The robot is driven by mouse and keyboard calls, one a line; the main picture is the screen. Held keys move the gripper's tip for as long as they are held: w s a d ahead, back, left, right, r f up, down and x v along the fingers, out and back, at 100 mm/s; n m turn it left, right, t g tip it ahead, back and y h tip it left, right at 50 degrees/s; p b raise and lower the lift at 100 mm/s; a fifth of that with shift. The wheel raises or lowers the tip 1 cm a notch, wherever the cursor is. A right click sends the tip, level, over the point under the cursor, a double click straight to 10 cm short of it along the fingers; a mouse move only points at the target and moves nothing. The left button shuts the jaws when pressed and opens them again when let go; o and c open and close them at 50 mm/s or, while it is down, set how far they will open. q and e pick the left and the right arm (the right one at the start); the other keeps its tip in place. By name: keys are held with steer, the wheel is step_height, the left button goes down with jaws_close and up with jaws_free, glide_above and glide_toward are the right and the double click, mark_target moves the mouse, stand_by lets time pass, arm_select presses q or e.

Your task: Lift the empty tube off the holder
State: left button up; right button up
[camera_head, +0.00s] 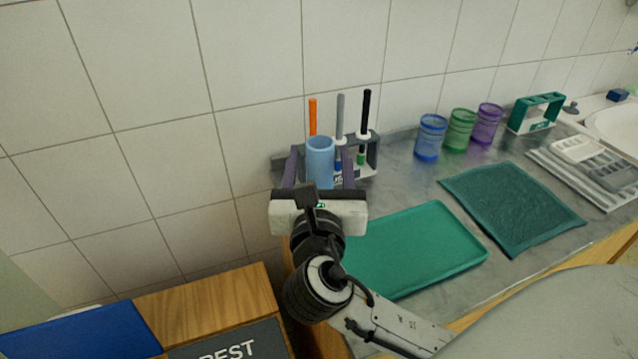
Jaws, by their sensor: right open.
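The empty tube (320,158) is a light blue, open-topped cylinder standing upright at the left end of the holder. The holder (372,158) is a grey rack against the tiled wall, partly hidden by my gripper. My right gripper (320,165) reaches in from the front. Its two purple-grey fingers are open, one on each side of the tube. I cannot tell whether they touch it. The gripper body hides the tube's lower end. An orange stick (313,117), a grey stick (340,117) and a black stick (366,112) stand upright there. My left gripper is out of view.
A green tray (425,250) lies on the grey counter right of my wrist. Behind are blue (430,138), green (459,130) and purple (487,124) jars. A dark green mat (510,205) and a green rack (535,112) are farther right. A wooden cabinet (210,305) is lower left.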

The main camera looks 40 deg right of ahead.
mark_target(320, 144)
steer(key=x, duration=0.5)
steer(key=c, duration=1.4)
